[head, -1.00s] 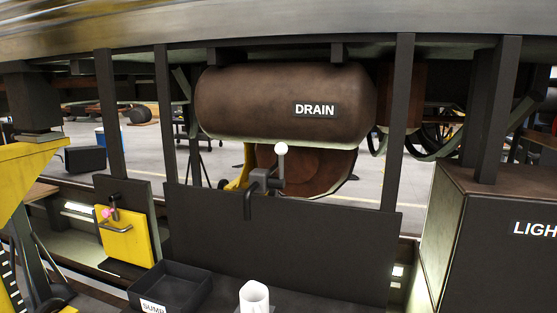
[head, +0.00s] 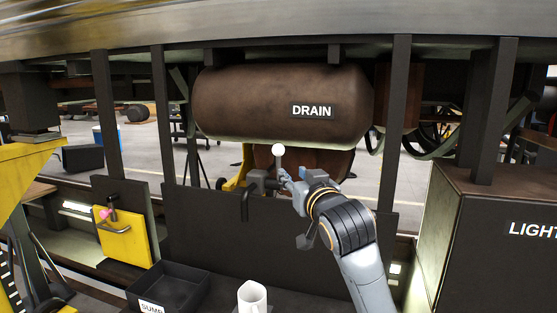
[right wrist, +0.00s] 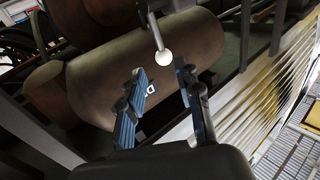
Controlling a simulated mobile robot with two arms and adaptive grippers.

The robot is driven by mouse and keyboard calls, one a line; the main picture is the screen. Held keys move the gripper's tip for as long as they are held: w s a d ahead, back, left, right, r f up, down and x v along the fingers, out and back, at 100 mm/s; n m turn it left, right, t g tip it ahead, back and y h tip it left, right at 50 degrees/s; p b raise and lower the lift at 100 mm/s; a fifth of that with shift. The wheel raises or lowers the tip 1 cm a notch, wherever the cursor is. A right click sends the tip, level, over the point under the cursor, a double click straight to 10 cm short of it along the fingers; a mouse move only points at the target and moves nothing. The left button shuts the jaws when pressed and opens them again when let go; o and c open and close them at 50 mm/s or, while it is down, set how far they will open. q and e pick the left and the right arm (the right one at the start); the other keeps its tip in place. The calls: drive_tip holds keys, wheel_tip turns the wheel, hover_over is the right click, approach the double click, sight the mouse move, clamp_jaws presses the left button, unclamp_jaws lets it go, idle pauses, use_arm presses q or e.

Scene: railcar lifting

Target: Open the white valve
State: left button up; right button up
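The white valve is a white ball knob (head: 278,150) on a short upright lever above a dark valve body (head: 262,181), below the brown tank marked DRAIN (head: 240,100). My right gripper (head: 284,175) is just right of the lever in the head view, a little below the knob. In the right wrist view the knob (right wrist: 164,58) lies just beyond the fingertips, between their lines. The blue-padded fingers of the right gripper (right wrist: 160,72) are apart with nothing between them. My left gripper is not in view.
Dark posts (head: 397,130) flank the tank. A box marked LIGHT (head: 480,240) stands at right.

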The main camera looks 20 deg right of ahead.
sight(279, 162)
drive_tip(key=w+p, duration=0.5)
drive_tip(key=w, duration=0.6)
drive_tip(key=shift+w, duration=0.4)
drive_tip(key=shift+w+f, duration=0.15)
drive_tip(key=shift+w, duration=0.45)
drive_tip(key=shift+c, duration=0.2)
clamp_jaws()
